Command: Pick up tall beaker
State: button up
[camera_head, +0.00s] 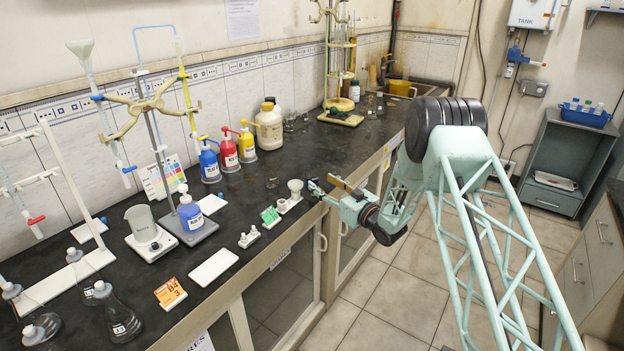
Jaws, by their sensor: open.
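A grey, see-through beaker (140,222) stands upright on a white flat device (152,244) on the bench at the left, beside the burette stand; it looks like the tall beaker, though I cannot be sure. My gripper (316,188) is at the front edge of the bench, well to the right of the beaker and apart from it. Its jaws are open and point left, and I see nothing held in them. A small white cup-like piece (294,188) is close to the gripper's tips; I cannot tell if they touch.
Blue, red and yellow bottles (229,152) line the wall. Flasks (118,318) and an orange card (170,292) are at the front left. The dark bench (310,150) has clear room mid-length.

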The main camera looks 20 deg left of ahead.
aim_at(316, 179)
jog(key=shift+a, duration=0.1)
jog(key=shift+b+x, duration=0.65)
jog(key=shift+x, duration=1.85)
jog(key=c, duration=1)
